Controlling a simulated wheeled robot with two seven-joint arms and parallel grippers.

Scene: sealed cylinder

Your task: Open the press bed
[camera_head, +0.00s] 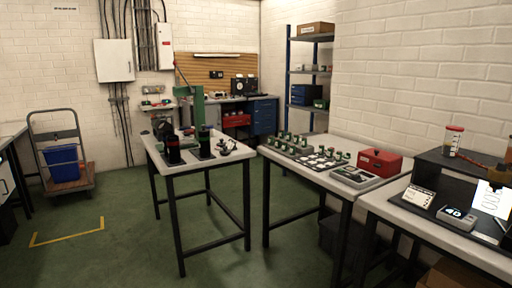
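A green press-like frame (199,107) stands on the middle table (177,162), some distance ahead of me. Dark cylindrical parts stand in front of it, one with red at its foot (172,151) and one on a dark base (204,145). Neither of my grippers is in view.
A table to the right holds several green-topped parts and a red box (380,162). A nearer table at right carries a jar (453,141) and a small scale-like device (457,218). A cart (71,187) with a blue bin stands left. Green floor is clear in front.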

